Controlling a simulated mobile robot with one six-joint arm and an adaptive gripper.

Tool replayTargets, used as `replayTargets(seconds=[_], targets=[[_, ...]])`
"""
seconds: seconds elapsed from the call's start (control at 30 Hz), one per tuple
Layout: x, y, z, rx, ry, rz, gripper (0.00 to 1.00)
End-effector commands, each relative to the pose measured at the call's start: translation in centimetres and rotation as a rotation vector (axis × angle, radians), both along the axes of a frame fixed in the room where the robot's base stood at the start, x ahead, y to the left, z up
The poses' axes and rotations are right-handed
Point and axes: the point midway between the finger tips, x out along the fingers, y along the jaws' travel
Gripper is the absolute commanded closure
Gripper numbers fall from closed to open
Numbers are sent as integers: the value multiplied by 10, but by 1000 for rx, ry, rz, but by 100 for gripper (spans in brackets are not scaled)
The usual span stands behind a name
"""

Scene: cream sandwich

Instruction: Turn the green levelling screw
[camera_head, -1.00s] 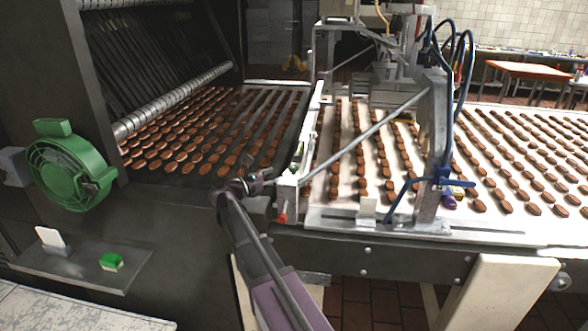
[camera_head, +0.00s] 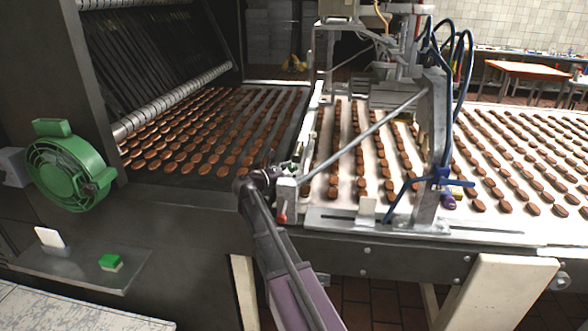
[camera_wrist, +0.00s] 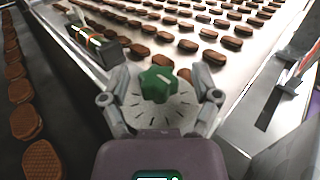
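The green levelling screw (camera_wrist: 158,84) is a lobed knob on a pale round dial with dark tick marks, in the middle of the wrist view. My gripper (camera_wrist: 160,78) is open, with one grey finger on each side of the dial. Gaps show between both fingers and the green knob, so nothing is held. In the head view my gripper (camera_head: 283,174) is at the near end of the bar between the dark and the white conveyor. The screw is too small and covered to make out clearly there.
Rows of brown biscuits lie on the white conveyor (camera_head: 349,129) and the dark one on the left. A metal post (camera_head: 433,150) with blue hoses stands to the right of my gripper. A red-tipped lever (camera_head: 282,217) is just below it.

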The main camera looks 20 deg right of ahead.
Motion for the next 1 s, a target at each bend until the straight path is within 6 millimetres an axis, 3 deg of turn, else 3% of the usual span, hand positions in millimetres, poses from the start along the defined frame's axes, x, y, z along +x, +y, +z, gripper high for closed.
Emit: replayTargets(seconds=[0.03, 0.2, 0.27, 0.67, 1.0], targets=[[0, 0, 0, 0, 0, 0, 35], [0, 1, 0, 0, 0, 0, 86], [0, 1, 0, 0, 0, 0, 100], [0, 3, -1, 2, 0, -34, 100], [3, 5, -1, 4, 1, -205, 100]])
